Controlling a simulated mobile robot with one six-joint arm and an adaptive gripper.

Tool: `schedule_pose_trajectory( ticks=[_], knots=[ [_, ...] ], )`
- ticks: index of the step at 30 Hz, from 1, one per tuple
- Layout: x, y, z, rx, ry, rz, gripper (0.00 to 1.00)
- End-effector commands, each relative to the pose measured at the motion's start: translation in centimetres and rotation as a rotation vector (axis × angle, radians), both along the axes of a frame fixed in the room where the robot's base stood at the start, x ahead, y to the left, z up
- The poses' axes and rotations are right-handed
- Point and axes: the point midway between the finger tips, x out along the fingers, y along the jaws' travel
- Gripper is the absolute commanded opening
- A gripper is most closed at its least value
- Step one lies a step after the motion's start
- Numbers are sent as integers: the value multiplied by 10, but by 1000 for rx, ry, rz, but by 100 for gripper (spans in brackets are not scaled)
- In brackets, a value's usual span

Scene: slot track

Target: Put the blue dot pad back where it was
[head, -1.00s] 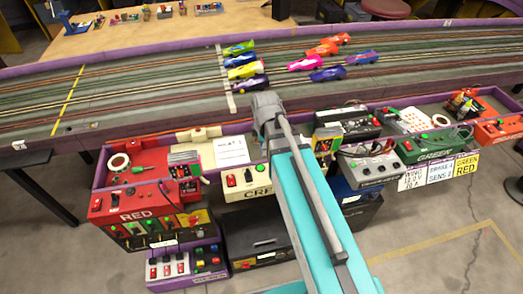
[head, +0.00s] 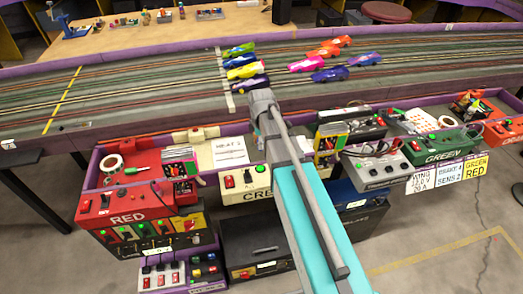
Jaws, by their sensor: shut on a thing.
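I cannot make out a blue dot pad anywhere in the head view. My teal and grey arm reaches up from the bottom of the picture, over the trays, to the near edge of the slot track (head: 150,116). Its far grey joint lies just in front of the track's near wall. My gripper's fingers do not show; they are hidden behind or below the arm. Whatever may be between them is hidden too.
Toy cars (head: 246,72) stand in the lanes beyond my arm. The red station (head: 120,222), a white sheet (head: 229,152) and cream station lie left of it. The grey box (head: 376,168) and green station (head: 440,150) lie right. A black box (head: 262,245) sits below.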

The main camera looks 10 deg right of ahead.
Motion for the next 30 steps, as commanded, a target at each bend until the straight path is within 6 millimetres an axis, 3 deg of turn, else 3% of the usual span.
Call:
schedule_pose_trajectory(
  ticks=[11, 16, 24, 30],
  knots=[
    [2, 0, -3, 0, 0, 0, 0],
    [10, -1, -14, 0, 0, 0, 0],
    [8, -1, -36, 0, 0, 0, 0],
    [8, -1, -40, 0, 0, 0, 0]
  ],
)
